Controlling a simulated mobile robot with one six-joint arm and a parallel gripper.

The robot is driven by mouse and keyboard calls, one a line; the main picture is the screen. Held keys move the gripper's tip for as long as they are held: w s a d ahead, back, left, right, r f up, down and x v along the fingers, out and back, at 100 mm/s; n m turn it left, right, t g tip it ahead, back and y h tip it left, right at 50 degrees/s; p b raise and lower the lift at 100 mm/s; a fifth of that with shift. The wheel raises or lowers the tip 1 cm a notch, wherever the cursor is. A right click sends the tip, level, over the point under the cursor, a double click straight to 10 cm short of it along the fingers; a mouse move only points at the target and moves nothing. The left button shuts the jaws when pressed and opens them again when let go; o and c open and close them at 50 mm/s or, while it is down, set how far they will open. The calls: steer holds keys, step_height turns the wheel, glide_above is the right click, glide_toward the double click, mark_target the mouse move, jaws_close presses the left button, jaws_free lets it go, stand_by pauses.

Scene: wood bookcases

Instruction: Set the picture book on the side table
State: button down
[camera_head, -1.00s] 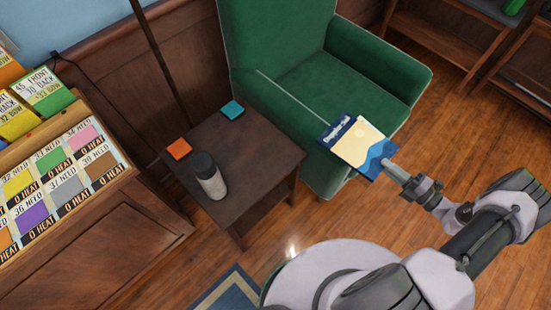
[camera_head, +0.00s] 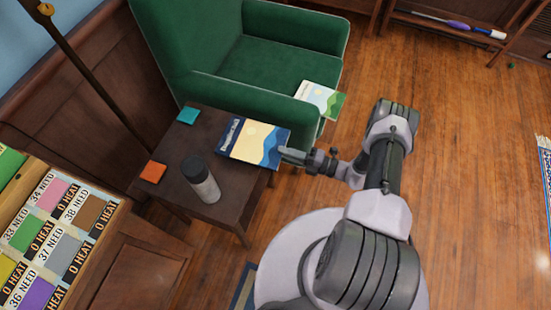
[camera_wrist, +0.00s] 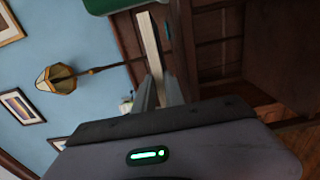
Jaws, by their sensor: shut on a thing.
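The picture book (camera_head: 255,142), with a dark blue spine strip and a cream and blue cover, lies roughly flat over the right part of the dark wood side table (camera_head: 180,145). My gripper (camera_head: 287,155) is shut on its right edge. In the wrist view the book (camera_wrist: 151,42) shows edge-on between the fingers of my gripper (camera_wrist: 158,90). I cannot tell whether the book touches the tabletop or hovers just above it. It hides part of the table's right side.
A dark-capped grey bottle (camera_head: 200,180), an orange square (camera_head: 153,172) and a teal square (camera_head: 187,115) stand or lie on the table. Another book (camera_head: 319,98), white and green, lies on the arm of the green armchair (camera_head: 280,65). A floor lamp pole (camera_head: 90,80) stands behind.

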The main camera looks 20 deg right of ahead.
steer(key=shift+w+a+f, duration=0.1)
steer(key=shift+w+a, duration=0.05)
steer(key=shift+a, duration=0.45)
steer(key=shift+w+a, duration=0.1)
steer(key=shift+a, duration=0.5)
steer(key=f+b, duration=0.3)
steer(key=f, duration=0.1)
steer(key=shift+a, duration=0.3)
steer(key=shift+r, duration=0.25)
steer(key=c, duration=1.4)
jaws_free()
steer(key=shift+f, duration=0.15)
